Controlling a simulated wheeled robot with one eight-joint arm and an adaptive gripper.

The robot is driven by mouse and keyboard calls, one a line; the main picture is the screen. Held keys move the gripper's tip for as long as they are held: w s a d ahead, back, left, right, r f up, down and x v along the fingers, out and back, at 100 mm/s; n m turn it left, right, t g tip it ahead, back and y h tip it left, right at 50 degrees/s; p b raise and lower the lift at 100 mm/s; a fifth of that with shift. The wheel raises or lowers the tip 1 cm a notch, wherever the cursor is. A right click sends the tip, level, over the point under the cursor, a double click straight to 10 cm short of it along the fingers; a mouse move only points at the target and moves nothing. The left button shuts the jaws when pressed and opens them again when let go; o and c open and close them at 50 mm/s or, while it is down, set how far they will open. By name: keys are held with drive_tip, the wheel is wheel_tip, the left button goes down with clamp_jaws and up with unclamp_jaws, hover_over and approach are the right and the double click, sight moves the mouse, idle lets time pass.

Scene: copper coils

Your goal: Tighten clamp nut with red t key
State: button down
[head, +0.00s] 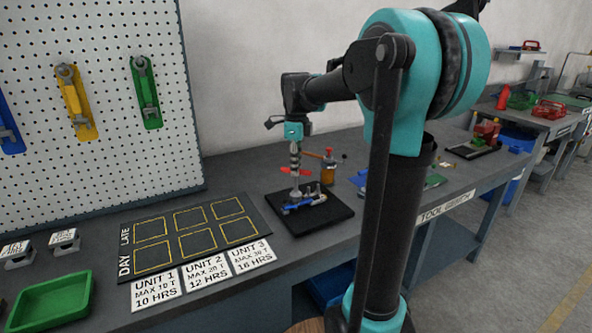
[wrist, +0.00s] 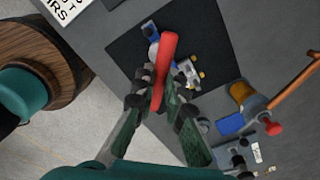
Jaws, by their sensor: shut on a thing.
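The red T key (head: 295,171) is held upright under my gripper (head: 295,160) at the bench. In the wrist view its red crossbar (wrist: 168,48) lies across the tips of my gripper (wrist: 158,98), which is shut on it. Below is a blue and grey clamp (head: 303,204) on a black mat (head: 325,221). The clamp's blue end (wrist: 149,29) and its metal body with yellow pieces (wrist: 191,74) show in the wrist view. The clamp nut and the key's lower end are hidden or too small to tell, so I cannot tell whether they touch.
A yellow-brown container with a red knob (head: 328,170) stands behind the mat, near an orange-brown handle (wrist: 297,92). A marked board (head: 190,262) with unit cards lies to the left. A green tray (head: 50,302) stands at the near left. Wrenches hang on a pegboard (head: 110,150).

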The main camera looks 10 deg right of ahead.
drive_tip(key=shift+r, duration=2.3)
drive_tip(key=shift+s, duration=0.1)
